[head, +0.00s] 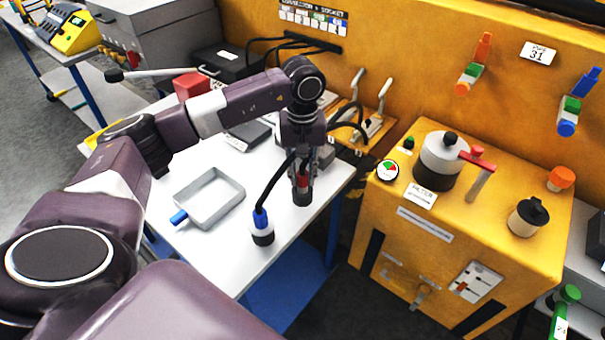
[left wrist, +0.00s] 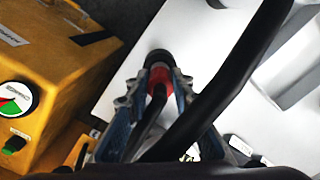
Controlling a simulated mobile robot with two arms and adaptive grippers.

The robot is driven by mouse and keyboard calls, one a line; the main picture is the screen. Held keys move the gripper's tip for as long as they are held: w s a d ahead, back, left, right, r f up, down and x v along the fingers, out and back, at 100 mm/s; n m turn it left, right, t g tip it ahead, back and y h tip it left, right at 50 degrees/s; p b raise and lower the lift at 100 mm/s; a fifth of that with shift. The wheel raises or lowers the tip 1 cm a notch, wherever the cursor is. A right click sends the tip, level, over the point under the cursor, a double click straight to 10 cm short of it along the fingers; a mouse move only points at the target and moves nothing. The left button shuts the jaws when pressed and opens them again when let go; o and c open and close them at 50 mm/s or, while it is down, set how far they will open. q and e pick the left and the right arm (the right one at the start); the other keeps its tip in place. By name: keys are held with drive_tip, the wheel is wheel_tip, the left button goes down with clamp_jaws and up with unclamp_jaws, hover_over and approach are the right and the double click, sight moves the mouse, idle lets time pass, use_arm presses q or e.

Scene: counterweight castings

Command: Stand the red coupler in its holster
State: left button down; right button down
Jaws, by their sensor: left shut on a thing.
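My left gripper (head: 303,172) points down over the right part of the white table and is shut on the red coupler (head: 303,181). In the left wrist view the red coupler (left wrist: 157,88) sits between the fingers, a black cable running from it. A dark round piece (head: 303,197) shows at its lower end; I cannot tell whether this is the coupler's nose or a holster around it. The blue coupler (head: 261,217) stands upright near the table's front edge, a dark and white piece at its foot. I cannot make out an empty holster. My right gripper is not in view.
A grey tray (head: 214,222) with a blue tab lies left of the couplers. A red block (head: 192,84) and a dark case stand behind my arm. The yellow cabinet (head: 385,222) with gauge and knobs stands to the right. Black cables hang near the gripper.

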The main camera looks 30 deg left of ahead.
use_arm(q)
drive_tip(key=shift+f+b, duration=1.15)
drive_tip(key=shift+f, duration=0.25)
drive_tip(key=c, duration=1.6)
unclamp_jaws()
wheel_tip(320, 180, up, 12)
drive_tip(key=shift+f, duration=0.1)
